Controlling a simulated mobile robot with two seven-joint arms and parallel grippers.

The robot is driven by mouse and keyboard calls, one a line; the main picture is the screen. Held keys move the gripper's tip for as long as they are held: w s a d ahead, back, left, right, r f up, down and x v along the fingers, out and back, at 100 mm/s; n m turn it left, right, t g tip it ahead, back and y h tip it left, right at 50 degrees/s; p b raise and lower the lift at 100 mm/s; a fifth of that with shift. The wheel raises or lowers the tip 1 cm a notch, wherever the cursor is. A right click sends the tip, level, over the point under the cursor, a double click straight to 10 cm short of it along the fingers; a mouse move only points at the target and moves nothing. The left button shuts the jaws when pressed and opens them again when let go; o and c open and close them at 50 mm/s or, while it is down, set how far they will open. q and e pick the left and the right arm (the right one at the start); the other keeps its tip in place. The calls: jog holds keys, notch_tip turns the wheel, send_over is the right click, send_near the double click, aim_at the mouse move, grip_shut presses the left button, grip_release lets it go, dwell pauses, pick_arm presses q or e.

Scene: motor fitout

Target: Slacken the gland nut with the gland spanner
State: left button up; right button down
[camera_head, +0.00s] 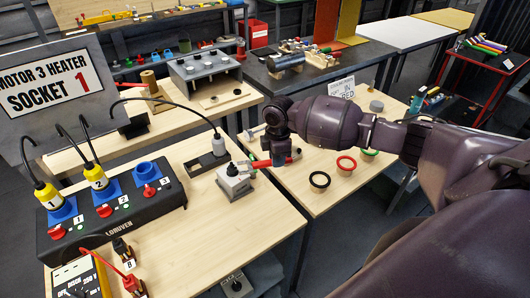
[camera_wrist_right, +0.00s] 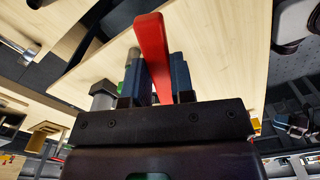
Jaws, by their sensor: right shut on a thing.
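My right gripper (camera_head: 277,157) is shut on the gland spanner (camera_head: 261,164), holding it by its red handle. In the right wrist view the red handle (camera_wrist_right: 152,48) stands between the two dark fingers (camera_wrist_right: 159,82). The spanner points left in the head view, and its grey head is at the gland nut (camera_head: 232,169) on top of a grey box (camera_head: 234,186). I cannot tell whether the jaws are seated around the nut or only beside it. My left gripper is not in view.
A black socket box (camera_head: 120,216) with blue sockets and yellow plugs stands left on the same bench. A dark tray with a cable gland (camera_head: 218,145) is behind the grey box. Bench space before the grey box is clear.

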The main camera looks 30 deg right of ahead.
jog(key=s+a+r+m, duration=0.2)
jog(key=s+a+m, duration=0.5)
jog(key=a+m, duration=0.3)
jog(key=m, duration=0.3)
jog(key=shift+s+a+r+m, duration=0.15)
jog(key=shift+s+a+m, duration=0.05)
jog(key=shift+a+m, duration=0.2)
notch_tip(320, 180, down, 6)
jog(key=w, duration=0.1)
jog(key=shift+w, duration=0.35)
dwell(0.7)
dwell(0.6)
jog(key=shift+w+a, duration=0.15)
jog(key=shift+w, duration=1.25)
dwell(1.2)
